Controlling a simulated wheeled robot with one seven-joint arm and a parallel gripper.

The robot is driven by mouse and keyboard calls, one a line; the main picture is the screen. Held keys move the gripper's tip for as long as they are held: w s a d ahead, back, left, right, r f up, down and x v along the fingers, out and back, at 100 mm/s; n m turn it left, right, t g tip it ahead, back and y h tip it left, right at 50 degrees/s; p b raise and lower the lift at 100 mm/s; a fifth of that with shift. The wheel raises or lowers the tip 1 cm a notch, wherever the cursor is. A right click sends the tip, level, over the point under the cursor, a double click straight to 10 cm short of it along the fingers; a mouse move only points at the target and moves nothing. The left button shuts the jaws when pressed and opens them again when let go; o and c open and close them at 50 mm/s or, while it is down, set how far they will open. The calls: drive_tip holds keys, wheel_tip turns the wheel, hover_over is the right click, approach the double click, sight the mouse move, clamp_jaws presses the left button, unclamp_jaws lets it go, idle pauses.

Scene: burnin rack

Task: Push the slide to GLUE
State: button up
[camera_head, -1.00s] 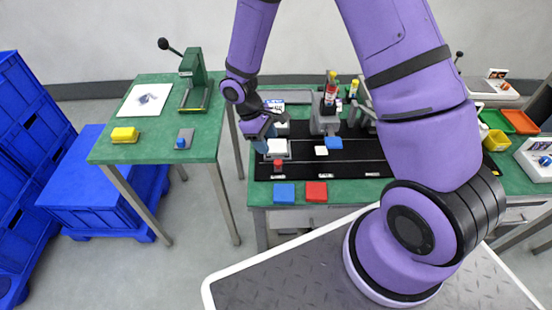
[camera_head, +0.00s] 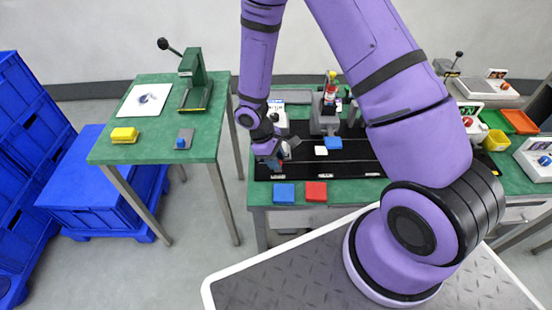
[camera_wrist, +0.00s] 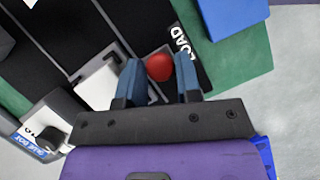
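The slide's red knob (camera_wrist: 159,67) sits between my gripper's two blue fingers in the wrist view, beside a black strip lettered LOAD (camera_wrist: 180,45). A white plate in a grey holder (camera_wrist: 97,84) lies just left of the fingers, partly hidden by them. In the head view my gripper (camera_head: 274,160) is low over the left end of the black track board (camera_head: 345,165) and covers most of the knob and plate. The fingers stand apart on either side of the knob; a firm grip does not show.
A blue block (camera_head: 284,192) and a red block (camera_head: 316,191) lie at the bench's front edge. A grey station (camera_head: 324,122) stands behind the track. A white piece (camera_head: 321,150) and another blue piece (camera_head: 333,143) lie on the board. A green side table (camera_head: 150,150) stands left, across a gap.

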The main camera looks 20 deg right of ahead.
clamp_jaws()
drive_tip(key=d, duration=0.1)
drive_tip(key=s+d, duration=0.1)
drive_tip(key=d, duration=0.1)
drive_tip(key=s+d, duration=0.1)
drive_tip(key=shift+d, duration=0.35)
drive_tip(key=o, duration=0.5)
unclamp_jaws()
drive_tip(key=shift+o, duration=0.2)
drive_tip(key=v, duration=1.1)
drive_tip(key=shift+f, duration=0.1)
drive_tip(key=shift+c, duration=0.3)
